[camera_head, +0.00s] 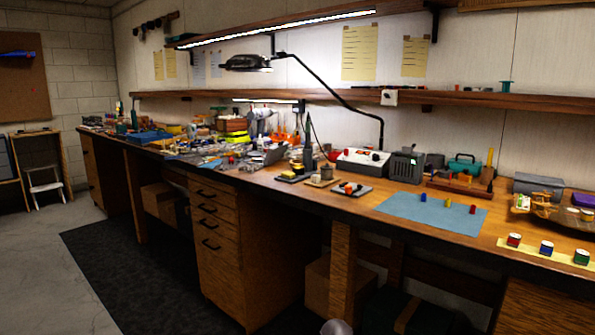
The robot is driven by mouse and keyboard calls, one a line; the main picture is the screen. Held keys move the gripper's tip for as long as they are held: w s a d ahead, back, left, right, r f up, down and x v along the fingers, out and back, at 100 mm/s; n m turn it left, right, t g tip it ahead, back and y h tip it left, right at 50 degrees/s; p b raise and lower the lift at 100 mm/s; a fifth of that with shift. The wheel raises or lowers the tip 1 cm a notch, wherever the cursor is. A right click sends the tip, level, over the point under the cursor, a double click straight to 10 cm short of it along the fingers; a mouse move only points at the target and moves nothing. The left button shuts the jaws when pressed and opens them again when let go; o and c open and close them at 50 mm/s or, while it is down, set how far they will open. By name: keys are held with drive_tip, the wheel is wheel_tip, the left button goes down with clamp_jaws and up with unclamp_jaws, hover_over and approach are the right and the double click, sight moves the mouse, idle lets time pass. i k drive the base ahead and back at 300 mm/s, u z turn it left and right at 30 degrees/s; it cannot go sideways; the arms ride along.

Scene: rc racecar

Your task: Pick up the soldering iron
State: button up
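I cannot make out the soldering iron for certain. My gripper is not recognisable in this view. Only a small grey rounded piece shows at the bottom edge, and I cannot tell whether it is part of me.
A blue mat (415,214) with small coloured pieces lies on the bench. A yellow strip (525,251) with several coloured blocks is at the right. Tools crowd the bench's far left. A lamp (247,63) overhangs it. The dark floor mat (135,265) in front looks clear.

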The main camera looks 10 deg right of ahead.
sight(307, 124)
drive_tip(key=z, duration=0.1)
drive_tip(key=i, duration=1)
drive_tip(key=u, duration=0.05)
